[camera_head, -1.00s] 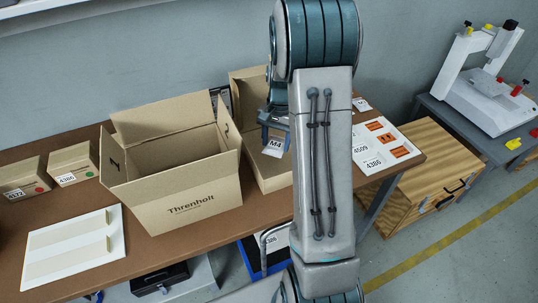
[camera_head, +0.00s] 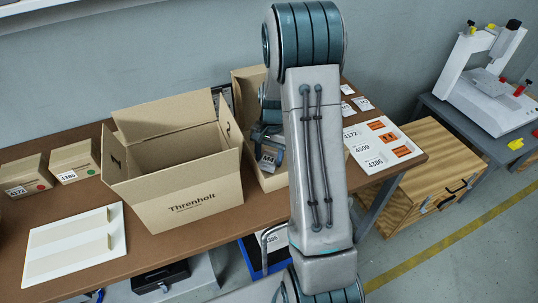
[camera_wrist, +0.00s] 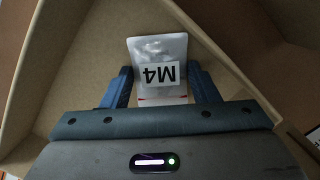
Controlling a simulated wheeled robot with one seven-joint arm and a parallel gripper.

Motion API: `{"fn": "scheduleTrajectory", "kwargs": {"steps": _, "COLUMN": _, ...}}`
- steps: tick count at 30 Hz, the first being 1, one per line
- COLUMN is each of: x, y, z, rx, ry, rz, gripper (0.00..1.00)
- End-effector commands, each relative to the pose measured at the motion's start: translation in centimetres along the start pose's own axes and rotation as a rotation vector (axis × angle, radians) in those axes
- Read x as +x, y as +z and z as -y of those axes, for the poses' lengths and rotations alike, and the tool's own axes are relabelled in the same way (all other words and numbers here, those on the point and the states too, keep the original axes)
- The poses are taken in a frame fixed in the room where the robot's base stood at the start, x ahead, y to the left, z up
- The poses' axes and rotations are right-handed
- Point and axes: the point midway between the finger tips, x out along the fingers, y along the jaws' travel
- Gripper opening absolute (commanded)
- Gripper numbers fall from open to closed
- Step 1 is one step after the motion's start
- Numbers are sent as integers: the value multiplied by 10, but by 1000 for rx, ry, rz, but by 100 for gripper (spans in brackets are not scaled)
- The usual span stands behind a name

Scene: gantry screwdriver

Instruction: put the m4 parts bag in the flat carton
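The M4 parts bag (camera_wrist: 160,55) is a clear bag with a white M4 label. My gripper (camera_wrist: 162,90) has a finger on each side of it and is shut on it. The flat carton is a low, open brown box on the table, partly hidden by my arm. Its walls (camera_wrist: 60,70) surround the bag in the wrist view. Whether the bag touches the carton's floor cannot be told.
A tall open Threnholt carton (camera_head: 190,205) stands directly left of the flat carton. Two small labelled boxes (camera_head: 72,160) and a white board (camera_head: 70,250) lie further left. A label sheet (camera_head: 385,145) and small cards (camera_head: 362,103) lie to the right.

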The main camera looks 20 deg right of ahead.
Motion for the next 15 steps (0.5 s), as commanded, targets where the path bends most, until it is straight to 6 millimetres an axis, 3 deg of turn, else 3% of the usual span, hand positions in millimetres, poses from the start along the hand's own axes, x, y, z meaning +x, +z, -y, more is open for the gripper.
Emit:
{"fn": "scheduleTrajectory", "kwargs": {"steps": 2, "x": 0, "y": 0, "z": 0, "rx": 0, "ry": 0, "rz": 0, "gripper": 74}}
{"fn": "scheduleTrajectory", "kwargs": {"steps": 11, "x": -2, "y": 0, "z": 0, "rx": 0, "ry": 0, "rz": 0, "gripper": 74}}
{"fn": "scheduleTrajectory", "kwargs": {"steps": 15, "x": -14, "y": 0, "z": 0, "rx": 0, "ry": -1, "rz": -2, "gripper": 74}}
